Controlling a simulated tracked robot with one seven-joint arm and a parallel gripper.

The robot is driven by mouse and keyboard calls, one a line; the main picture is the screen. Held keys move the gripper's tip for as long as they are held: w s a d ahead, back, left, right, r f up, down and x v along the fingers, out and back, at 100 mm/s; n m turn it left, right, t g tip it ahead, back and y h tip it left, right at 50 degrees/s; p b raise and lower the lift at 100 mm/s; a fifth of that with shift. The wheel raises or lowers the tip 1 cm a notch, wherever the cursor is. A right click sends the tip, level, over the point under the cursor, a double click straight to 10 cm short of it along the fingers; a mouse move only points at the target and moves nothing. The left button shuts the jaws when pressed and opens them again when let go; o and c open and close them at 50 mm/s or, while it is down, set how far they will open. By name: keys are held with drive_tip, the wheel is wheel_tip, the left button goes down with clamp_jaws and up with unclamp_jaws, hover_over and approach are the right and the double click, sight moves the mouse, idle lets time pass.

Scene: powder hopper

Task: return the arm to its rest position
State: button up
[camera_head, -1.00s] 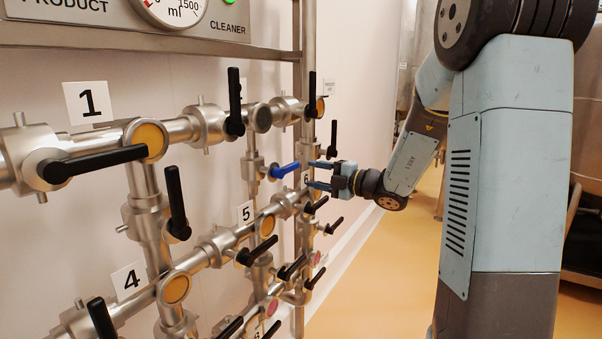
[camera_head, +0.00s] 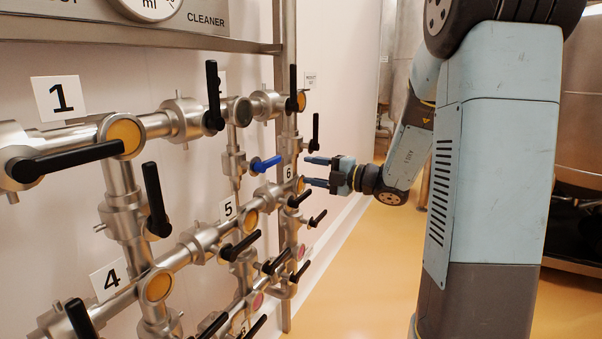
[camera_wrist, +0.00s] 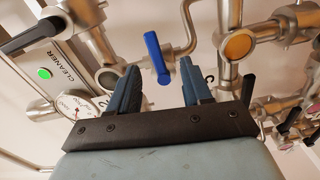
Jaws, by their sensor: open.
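Nothing is between the fingertips. My arm is stretched forward and bent at the elbow.
Steel pipes with several black-handled valves (camera_head: 70,161) cover the wall at left, with number plates 1, 4, 5 and 6. A gauge panel (camera_head: 130,32) is above. Yellow floor (camera_head: 350,270) lies open between wall and arm. Steel vessels (camera_head: 575,130) stand behind at right.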

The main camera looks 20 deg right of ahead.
drive_tip(key=s+a+n+g+h, duration=0.2)
drive_tip(key=s+a+n+g, duration=0.25)
drive_tip(key=s+n, duration=0.55)
drive_tip(key=s+a+n+g+h, duration=0.2)
drive_tip(key=s+a+n+g, duration=0.25)
drive_tip(key=s+n, duration=0.6)
drive_tip(key=s+d+n+t+h, duration=0.1)
drive_tip(key=s+d+n+h, duration=0.3)
drive_tip(key=n, duration=0.8)
drive_tip(key=s+d+n+t+h, duration=0.1)
drive_tip(key=s+d+n+h, duration=0.4)
drive_tip(key=n, duration=0.7)
drive_tip(key=shift+r, duration=0.3)
drive_tip(key=shift+n, duration=0.25)
